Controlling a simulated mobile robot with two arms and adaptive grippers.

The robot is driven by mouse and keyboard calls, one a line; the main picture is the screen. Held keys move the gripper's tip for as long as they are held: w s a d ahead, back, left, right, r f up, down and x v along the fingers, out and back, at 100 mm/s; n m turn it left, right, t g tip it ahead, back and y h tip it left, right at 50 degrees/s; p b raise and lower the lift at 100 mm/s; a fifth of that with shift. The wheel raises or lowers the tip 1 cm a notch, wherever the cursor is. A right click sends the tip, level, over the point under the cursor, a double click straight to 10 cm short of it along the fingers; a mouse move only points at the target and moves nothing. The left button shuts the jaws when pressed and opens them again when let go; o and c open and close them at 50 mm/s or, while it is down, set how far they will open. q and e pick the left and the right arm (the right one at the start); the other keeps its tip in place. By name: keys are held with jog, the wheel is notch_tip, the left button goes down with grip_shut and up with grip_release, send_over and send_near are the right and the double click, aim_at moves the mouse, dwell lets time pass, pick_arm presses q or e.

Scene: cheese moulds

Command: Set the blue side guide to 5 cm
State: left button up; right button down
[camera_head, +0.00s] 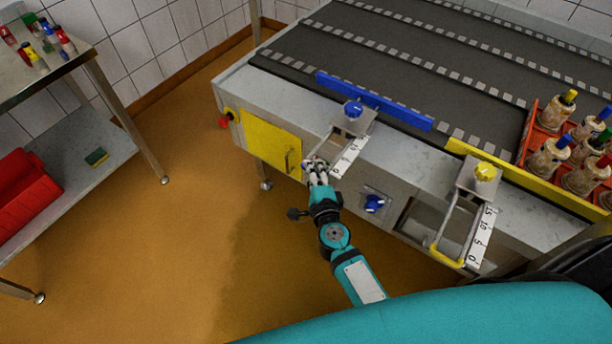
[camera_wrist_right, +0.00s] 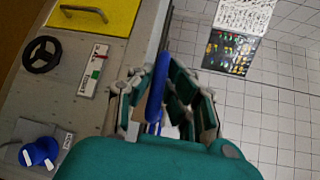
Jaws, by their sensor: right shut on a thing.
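The blue side guide (camera_head: 372,101) is a long blue bar along the near edge of the conveyor, with a blue knob (camera_head: 353,108) on its bracket. A rod frame reaches from the bracket towards me beside a white scale (camera_head: 349,157); its reading is too small to tell. My right gripper (camera_head: 316,165) is at the near end of this frame. In the right wrist view its fingers (camera_wrist_right: 157,98) are shut on the blue handle (camera_wrist_right: 158,82), which stands between them. The gripper covers the handle in the head view. My left gripper is not in view.
A yellow side guide (camera_head: 530,180) with a yellow knob (camera_head: 485,171) and its own scale (camera_head: 481,238) is to the right. An orange crate (camera_head: 530,128) of moulds stands beyond it. A blue switch (camera_head: 374,203) and a yellow door (camera_head: 268,143) are on the machine front.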

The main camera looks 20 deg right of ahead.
jog(key=shift+w+d+f, duration=0.25)
jog(key=shift+w+d, duration=0.25)
jog(key=shift+d, duration=0.3)
jog(key=c, duration=1.7)
grip_release()
jog(key=shift+s+a, duration=0.1)
jog(key=o, duration=0.4)
jog(key=shift+c, duration=0.2)
jog(key=shift+r, duration=0.1)
jog(key=s+a+r, duration=0.1)
jog(key=s, duration=1)
jog(key=shift+s+r, duration=0.3)
jog(key=shift+r, duration=0.1)
jog(key=shift+a, duration=0.1)
